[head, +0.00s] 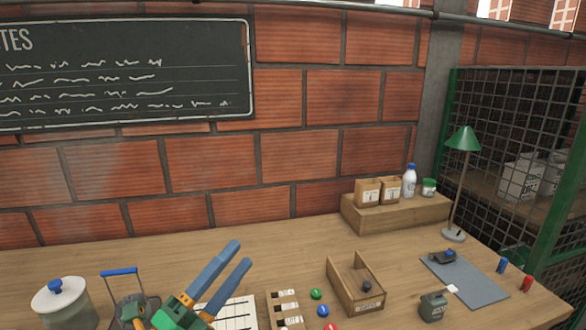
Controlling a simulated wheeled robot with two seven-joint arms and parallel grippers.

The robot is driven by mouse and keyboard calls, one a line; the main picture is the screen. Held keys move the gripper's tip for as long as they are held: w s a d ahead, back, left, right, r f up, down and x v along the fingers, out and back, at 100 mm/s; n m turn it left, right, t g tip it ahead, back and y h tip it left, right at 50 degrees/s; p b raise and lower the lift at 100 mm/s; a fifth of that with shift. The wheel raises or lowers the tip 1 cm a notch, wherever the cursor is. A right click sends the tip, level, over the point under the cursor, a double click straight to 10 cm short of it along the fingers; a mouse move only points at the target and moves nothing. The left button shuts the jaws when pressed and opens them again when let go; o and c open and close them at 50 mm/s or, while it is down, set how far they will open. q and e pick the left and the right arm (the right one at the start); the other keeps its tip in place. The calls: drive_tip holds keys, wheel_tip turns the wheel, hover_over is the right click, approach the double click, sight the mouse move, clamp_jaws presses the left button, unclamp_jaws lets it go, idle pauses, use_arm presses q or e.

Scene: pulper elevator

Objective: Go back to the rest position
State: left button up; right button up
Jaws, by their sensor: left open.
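My left gripper (240,253) shows at the bottom of the head view, left of centre. It has a green body and two blue fingers with orange bands. The fingers are apart and point up and to the right, with nothing seen between them. They are in front of the wooden table (130,258), over a white ruled sheet (240,312) that they partly hide. My right gripper is not in view.
A lidded jar (62,304) and a blue-handled device (128,300) stand left of the gripper. To its right are a slotted wooden holder (285,308), coloured discs (316,294), an open wooden box (357,284) and a grey mat (470,284). A green lamp (463,140) stands farther right.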

use_arm(q)
drive_tip(key=s+a+f+n+g+y, duration=0.2)
drive_tip(key=a+f+n+y, duration=0.4)
drive_tip(key=f+n, duration=0.4)
drive_tip(key=s+a+f+n+g+y, duration=0.25)
drive_tip(key=a+f+n+y, duration=0.25)
drive_tip(key=f+n+y, duration=0.5)
drive_tip(key=s+d+f+n+g+h, duration=0.35)
drive_tip(key=s+f+g, duration=0.8)
drive_tip(key=s, duration=0.65)
wheel_tip(320, 180, down, 21)
drive_tip(key=s+b, duration=0.2)
drive_tip(key=b, duration=0.1)
drive_tip(key=s+a+f+g+b, duration=0.1)
drive_tip(key=s+a+f, duration=0.1)
drive_tip(key=s+f, duration=0.9)
drive_tip(key=shift+s+f+y, duration=0.25)
drive_tip(key=shift+f+y, duration=0.05)
drive_tip(key=shift+y, duration=0.05)
